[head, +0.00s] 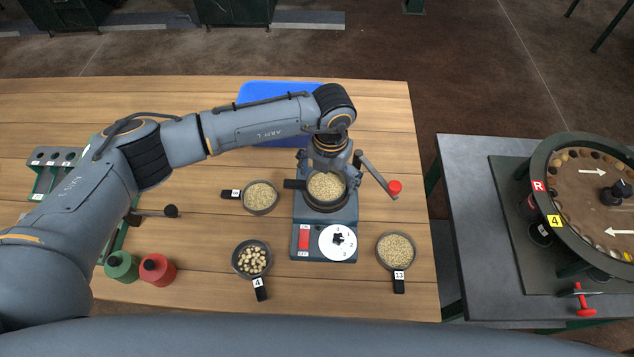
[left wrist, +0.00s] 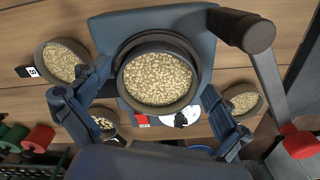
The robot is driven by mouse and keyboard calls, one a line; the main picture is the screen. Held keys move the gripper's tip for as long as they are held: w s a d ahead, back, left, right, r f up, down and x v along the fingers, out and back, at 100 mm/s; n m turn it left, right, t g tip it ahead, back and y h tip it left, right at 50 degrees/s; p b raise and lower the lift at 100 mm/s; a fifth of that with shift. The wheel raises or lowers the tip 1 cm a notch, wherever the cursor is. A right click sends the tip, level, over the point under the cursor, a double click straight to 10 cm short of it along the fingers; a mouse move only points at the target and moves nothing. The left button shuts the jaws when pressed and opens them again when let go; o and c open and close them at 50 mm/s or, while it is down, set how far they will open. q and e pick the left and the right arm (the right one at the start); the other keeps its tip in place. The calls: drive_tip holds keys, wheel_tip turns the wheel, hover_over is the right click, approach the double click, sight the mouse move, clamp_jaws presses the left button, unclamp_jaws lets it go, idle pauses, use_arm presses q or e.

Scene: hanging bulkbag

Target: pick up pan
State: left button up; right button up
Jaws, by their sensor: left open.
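A dark round pan full of pale grains (head: 325,186) sits on the blue-grey machine (head: 325,225), its dark handle pointing left. It also shows in the left wrist view (left wrist: 157,78). My left gripper (head: 330,158) is above the back of this pan. In the left wrist view its fingers (left wrist: 150,88) are spread open on either side of the pan, with nothing held; I cannot tell whether they touch it. Other filled pans lie on the table: one left of the machine (head: 261,197), one front left (head: 252,259) and one right (head: 396,251). My right gripper is not in view.
A lever with a red knob (head: 394,187) sticks out right of the machine. A blue tray (head: 262,92) lies behind my left arm. Green and red spools (head: 157,269) stand at left. A grey table with a round carousel (head: 590,205) stands at right, beyond a gap.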

use_arm(q)
drive_tip(key=shift+r, duration=0.1)
drive_tip(key=c, duration=1.2)
